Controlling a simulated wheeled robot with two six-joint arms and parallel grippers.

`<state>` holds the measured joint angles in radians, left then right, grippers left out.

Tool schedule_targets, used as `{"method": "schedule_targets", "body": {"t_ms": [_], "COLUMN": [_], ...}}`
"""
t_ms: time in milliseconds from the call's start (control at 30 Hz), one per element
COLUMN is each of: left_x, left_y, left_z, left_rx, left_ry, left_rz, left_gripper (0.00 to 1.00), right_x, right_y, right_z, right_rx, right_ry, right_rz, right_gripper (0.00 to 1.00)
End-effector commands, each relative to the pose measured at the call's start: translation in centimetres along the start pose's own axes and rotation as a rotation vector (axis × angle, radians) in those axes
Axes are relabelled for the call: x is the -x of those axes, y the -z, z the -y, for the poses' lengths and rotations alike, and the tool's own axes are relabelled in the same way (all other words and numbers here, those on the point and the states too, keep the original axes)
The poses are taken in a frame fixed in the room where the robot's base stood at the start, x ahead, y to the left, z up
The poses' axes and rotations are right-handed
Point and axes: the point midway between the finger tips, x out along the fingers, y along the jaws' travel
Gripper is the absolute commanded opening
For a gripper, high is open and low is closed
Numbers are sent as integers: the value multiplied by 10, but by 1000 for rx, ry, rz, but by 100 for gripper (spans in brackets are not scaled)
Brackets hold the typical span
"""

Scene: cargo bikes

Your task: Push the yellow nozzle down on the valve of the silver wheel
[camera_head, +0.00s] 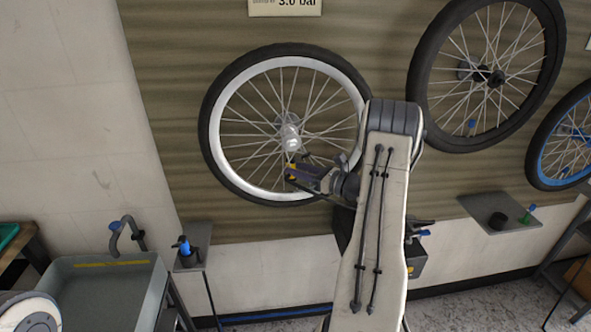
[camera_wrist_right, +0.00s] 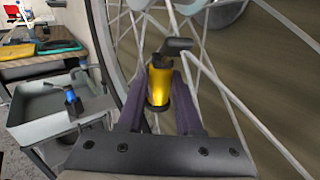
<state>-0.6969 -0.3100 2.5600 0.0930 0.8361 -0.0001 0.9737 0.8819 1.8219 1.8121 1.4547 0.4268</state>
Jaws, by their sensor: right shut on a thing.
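The silver wheel (camera_head: 222,110) hangs on the wall panel, with a black tyre, a silver rim and a silver hub. My right gripper (camera_head: 290,175) is in front of the wheel's lower part, below the hub. In the right wrist view the gripper (camera_wrist_right: 158,100) is shut on the yellow nozzle (camera_wrist_right: 158,80), which stands upright between the dark fingers. A grey-black angled piece (camera_wrist_right: 172,46) sits at the nozzle's top, close to the spokes. The valve is not clearly visible, so I cannot tell whether the nozzle touches it. My left gripper is not in view.
A black wheel (camera_head: 420,75) and a blue-rimmed wheel (camera_head: 540,150) hang to the right. A grey basin (camera_head: 105,290) with a tap stands lower left, beside a small shelf (camera_head: 197,236) holding a blue-topped item (camera_head: 184,246). Another shelf (camera_head: 475,203) is at right.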

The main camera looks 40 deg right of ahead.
Motion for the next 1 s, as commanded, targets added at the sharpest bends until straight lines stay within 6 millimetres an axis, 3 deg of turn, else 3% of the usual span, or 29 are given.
{"method": "schedule_targets", "body": {"t_ms": [1000], "left_x": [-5], "left_y": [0], "left_z": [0], "left_rx": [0], "left_ry": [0], "left_rz": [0], "left_gripper": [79], "right_x": [0], "right_y": [3], "right_z": [0], "right_rx": [1], "right_ry": [0], "right_rz": [1], "right_gripper": [0]}}
